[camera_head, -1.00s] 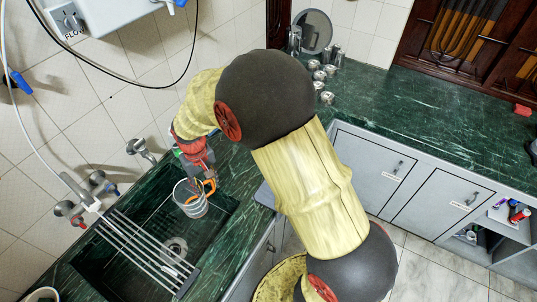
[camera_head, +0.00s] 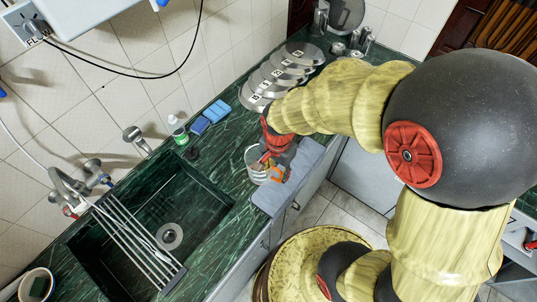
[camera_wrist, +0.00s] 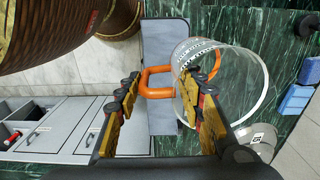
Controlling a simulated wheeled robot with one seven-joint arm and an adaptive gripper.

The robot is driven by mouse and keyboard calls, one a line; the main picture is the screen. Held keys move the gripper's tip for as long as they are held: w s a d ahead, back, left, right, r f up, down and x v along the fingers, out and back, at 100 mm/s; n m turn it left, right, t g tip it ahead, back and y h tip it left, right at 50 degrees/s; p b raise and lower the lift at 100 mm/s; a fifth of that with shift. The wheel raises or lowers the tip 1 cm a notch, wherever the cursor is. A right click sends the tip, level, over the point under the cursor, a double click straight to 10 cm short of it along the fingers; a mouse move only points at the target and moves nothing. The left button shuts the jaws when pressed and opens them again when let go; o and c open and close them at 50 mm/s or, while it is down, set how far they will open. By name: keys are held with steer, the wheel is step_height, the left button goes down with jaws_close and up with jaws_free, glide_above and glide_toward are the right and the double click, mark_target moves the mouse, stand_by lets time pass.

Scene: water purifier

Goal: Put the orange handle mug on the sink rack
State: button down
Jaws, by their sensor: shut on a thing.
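The orange handle mug (camera_head: 253,164) is a clear, glass-like cup with an orange handle. In the head view it is at the right of the sink, by the counter edge and a grey mat. My gripper (camera_head: 272,162) is at its handle side. In the wrist view my gripper (camera_wrist: 165,98) has its fingers on either side of the handle, the right finger overlapping the mug wall (camera_wrist: 245,85). I cannot tell whether the mug touches the counter. The sink rack (camera_head: 138,243), several parallel metal bars, spans the sink at the left and looks empty.
The grey mat (camera_head: 292,180) lies over the counter's front edge. Blue sponges (camera_head: 208,117), a green-and-white bottle (camera_head: 178,131) and several metal discs (camera_head: 272,75) stand along the back. The faucet (camera_head: 66,187) rises behind the rack. A white cup (camera_head: 37,285) is at lower left.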

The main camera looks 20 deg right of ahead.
steer(key=shift+w+d+f+b, duration=0.35)
steer(key=shift+w+d+f, duration=0.4)
steer(key=shift+w+f, duration=1.45)
steer(key=shift+w+d+f+b, duration=0.35)
steer(key=shift+w+d+f, duration=0.35)
steer(key=shift+w+f, duration=1.5)
steer(key=shift+w+d+f+b, duration=0.35)
steer(key=shift+w+d+f, duration=0.4)
steer(key=shift+w+f, duration=1.45)
steer(key=c, duration=1.2)
jaws_free()
steer(key=shift+o, duration=0.3)
